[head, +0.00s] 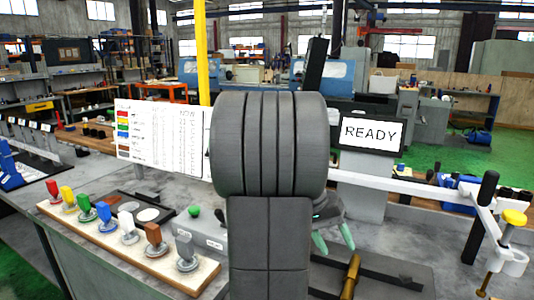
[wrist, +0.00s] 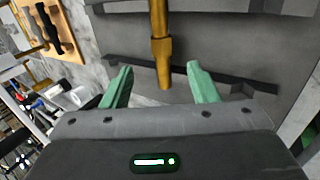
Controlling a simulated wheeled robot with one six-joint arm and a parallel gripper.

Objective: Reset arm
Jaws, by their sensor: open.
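My gripper (head: 333,238) shows in the head view just right of my large dark arm link, with its two green fingers pointing down. In the wrist view my gripper (wrist: 162,76) has its green fingers spread wide apart with nothing held between them. A brass rod (wrist: 160,50) with a thicker collar appears between and beyond the fingertips, over a dark grey surface. The brass rod also shows in the head view (head: 350,277), below and to the right of the fingers. My arm hides the middle of the bench.
A wooden board (head: 143,252) with several coloured knobs lies at left. A white chart (head: 160,138) stands behind it. A READY screen (head: 371,132) stands right of my arm. A white rail (head: 410,185) with a yellow-topped post (head: 514,218) runs along the right.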

